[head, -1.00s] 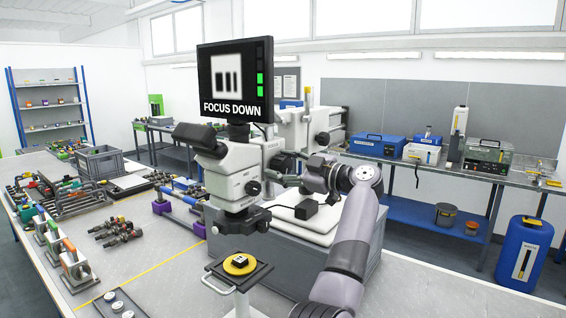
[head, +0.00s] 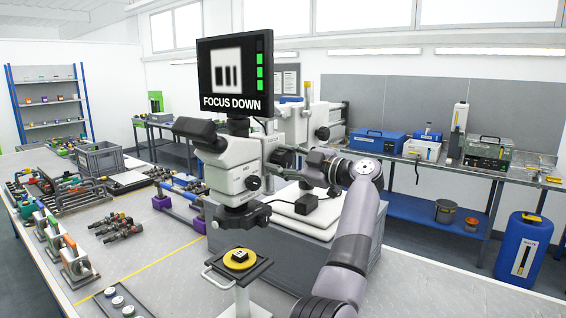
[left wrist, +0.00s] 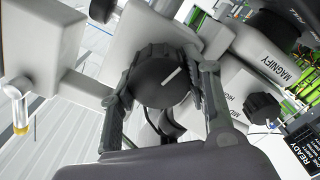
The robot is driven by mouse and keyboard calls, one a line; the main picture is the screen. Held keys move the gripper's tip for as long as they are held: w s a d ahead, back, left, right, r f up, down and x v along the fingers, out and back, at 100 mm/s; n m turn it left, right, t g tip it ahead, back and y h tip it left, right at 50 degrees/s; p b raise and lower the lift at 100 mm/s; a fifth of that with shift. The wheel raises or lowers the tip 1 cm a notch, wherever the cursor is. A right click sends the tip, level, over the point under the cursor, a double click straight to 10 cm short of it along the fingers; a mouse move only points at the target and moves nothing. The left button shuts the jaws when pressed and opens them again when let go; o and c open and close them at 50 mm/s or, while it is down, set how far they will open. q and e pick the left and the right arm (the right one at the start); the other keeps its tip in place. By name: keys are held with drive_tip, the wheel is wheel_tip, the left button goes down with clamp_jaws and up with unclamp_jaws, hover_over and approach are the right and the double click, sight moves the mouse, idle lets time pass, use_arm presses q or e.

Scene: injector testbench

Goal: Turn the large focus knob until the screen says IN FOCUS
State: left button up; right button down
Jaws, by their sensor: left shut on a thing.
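The microscope (head: 232,165) stands at the middle of the head view. Its screen (head: 235,76) reads FOCUS DOWN, with a blurred picture of dark bars and a side gauge lit green for most of its height. The large dark focus knob (left wrist: 162,78) has a white pointer line tilted up to the right in the left wrist view. My left gripper (left wrist: 165,90) is shut on this knob, one finger on each side. In the head view the gripper (head: 296,165) is at the microscope's right side and mostly hides the knob. My right gripper is not in view.
A smaller MAGNIFY knob (left wrist: 262,108) is close to the right finger. A stage with a yellow disc (head: 240,259) stands below the objective. A grey crate (head: 100,160) and metal parts lie on the left bench.

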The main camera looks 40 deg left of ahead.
use_arm(q)
drive_tip(key=shift+f+n+b, duration=0.25)
drive_tip(key=shift+n+b, duration=0.25)
drive_tip(key=shift+n, duration=0.5)
drive_tip(key=shift+r+n, duration=0.15)
drive_tip(key=shift+n, duration=0.35)
drive_tip(key=o, duration=0.9)
drive_tip(key=shift+c, duration=0.2)
drive_tip(key=shift+d, duration=0.1)
drive_tip(key=w+d, duration=0.1)
drive_tip(key=d, duration=1)
drive_tip(key=shift+w+d, duration=0.15)
drive_tip(key=shift+d, duration=0.25)
